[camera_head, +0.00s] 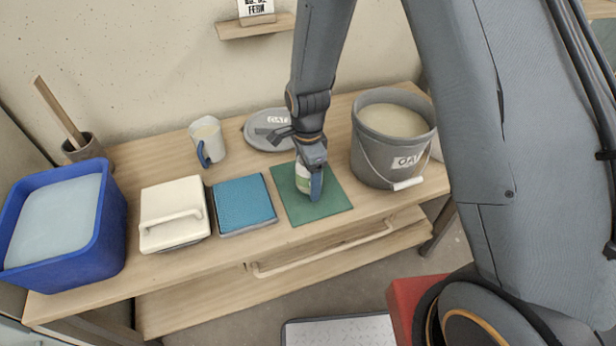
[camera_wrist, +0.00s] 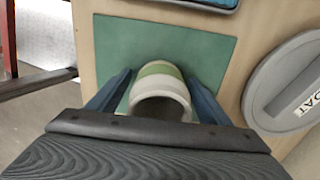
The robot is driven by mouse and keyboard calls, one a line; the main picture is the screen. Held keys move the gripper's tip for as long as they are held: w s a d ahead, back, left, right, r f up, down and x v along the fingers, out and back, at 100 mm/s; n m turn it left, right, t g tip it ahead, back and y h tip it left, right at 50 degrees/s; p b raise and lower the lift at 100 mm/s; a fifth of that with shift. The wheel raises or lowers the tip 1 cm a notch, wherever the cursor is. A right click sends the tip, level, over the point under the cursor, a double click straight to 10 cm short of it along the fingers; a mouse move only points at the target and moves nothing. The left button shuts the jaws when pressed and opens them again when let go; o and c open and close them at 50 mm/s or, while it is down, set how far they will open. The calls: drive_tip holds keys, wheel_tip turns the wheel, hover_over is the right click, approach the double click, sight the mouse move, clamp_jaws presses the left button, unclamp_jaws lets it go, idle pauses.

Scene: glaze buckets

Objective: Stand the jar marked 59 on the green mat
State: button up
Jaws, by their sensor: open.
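The green mat (camera_head: 329,199) lies on the wooden table, right of the blue tile, and fills much of the wrist view (camera_wrist: 205,48). A small white jar with a green band (camera_head: 302,184) stands on the mat, partly hidden by my gripper in the head view. In the wrist view the jar (camera_wrist: 160,92) shows its rim and green band; no number can be read. My gripper (camera_head: 311,182) is over the mat. In the wrist view its fingers (camera_wrist: 158,95) are open, one on each side of the jar, with gaps beside it.

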wheel_tip(320, 180, up, 12)
drive_tip(key=s+d+r+n, duration=0.2)
drive_tip(key=s+d+n, duration=0.5)
drive_tip(key=s+d+r+n, duration=0.3)
drive_tip(key=s+d+n, duration=0.4)
drive_tip(key=s+d, duration=0.1)
drive_tip(key=shift+s+r+n+b, duration=0.15)
drive_tip(key=shift+r+n+b, duration=0.2)
drive_tip(key=shift+n+b, duration=0.05)
